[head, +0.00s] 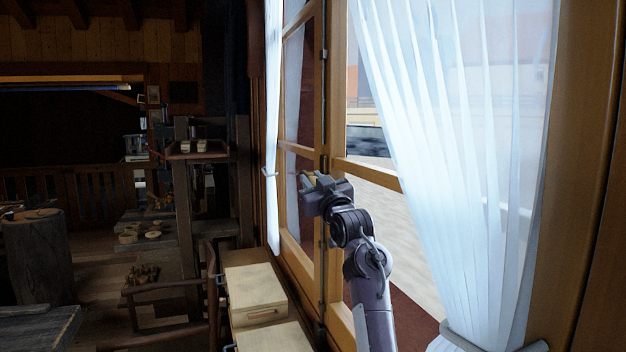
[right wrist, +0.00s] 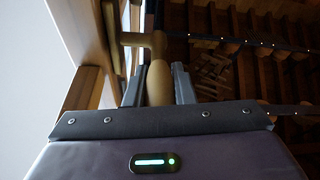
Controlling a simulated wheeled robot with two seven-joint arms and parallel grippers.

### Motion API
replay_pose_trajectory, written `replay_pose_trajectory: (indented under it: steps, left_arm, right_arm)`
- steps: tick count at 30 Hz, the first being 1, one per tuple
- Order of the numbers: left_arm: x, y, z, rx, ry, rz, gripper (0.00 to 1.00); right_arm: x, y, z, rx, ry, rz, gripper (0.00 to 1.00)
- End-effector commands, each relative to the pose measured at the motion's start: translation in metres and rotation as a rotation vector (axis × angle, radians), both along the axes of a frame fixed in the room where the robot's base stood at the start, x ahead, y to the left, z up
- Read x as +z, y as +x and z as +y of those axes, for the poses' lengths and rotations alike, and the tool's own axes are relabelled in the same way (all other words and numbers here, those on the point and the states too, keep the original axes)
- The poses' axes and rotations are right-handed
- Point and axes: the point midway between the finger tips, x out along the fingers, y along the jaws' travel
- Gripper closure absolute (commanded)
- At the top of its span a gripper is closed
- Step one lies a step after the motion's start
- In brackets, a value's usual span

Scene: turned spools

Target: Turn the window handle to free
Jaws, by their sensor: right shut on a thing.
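The window handle (right wrist: 158,84) is a rounded wooden grip joined to a short crosspiece, seen in the right wrist view. My right gripper (right wrist: 157,76) has one finger on each side of the grip and is shut on it. In the head view my right gripper (head: 316,187) is at the middle upright of the wooden window frame (head: 320,120), and it hides most of the handle. The handle's exact angle cannot be told from there. My left gripper is not in view.
A white curtain (head: 440,150) hangs at the right, tied back low, close to my right arm. Another narrow curtain (head: 272,130) hangs left of the window. Wooden boxes (head: 255,293) stand below the window. A shelf stand (head: 195,152) and a stump (head: 38,260) are farther left.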

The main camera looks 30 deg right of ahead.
Motion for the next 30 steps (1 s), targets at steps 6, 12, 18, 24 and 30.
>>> replay_pose_trajectory:
  steps: [6, 12, 18, 24, 30]
  left_arm:
    - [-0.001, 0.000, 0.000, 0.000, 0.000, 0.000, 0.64]
    - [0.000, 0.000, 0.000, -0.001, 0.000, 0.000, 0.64]
    - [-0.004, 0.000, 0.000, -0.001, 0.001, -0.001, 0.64]
    - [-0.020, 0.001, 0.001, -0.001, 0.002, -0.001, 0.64]
    - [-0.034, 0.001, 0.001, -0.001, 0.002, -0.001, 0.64]
  right_arm:
    - [0.001, -0.001, 0.000, 0.000, -0.001, -0.005, 0.63]
    - [0.001, -0.001, 0.000, 0.000, -0.001, -0.004, 0.56]
    - [-0.002, -0.005, 0.000, 0.000, -0.001, -0.004, 0.56]
    - [-0.014, -0.031, 0.004, -0.001, -0.002, -0.005, 0.56]
    - [-0.022, -0.060, 0.009, -0.001, -0.001, -0.005, 0.56]
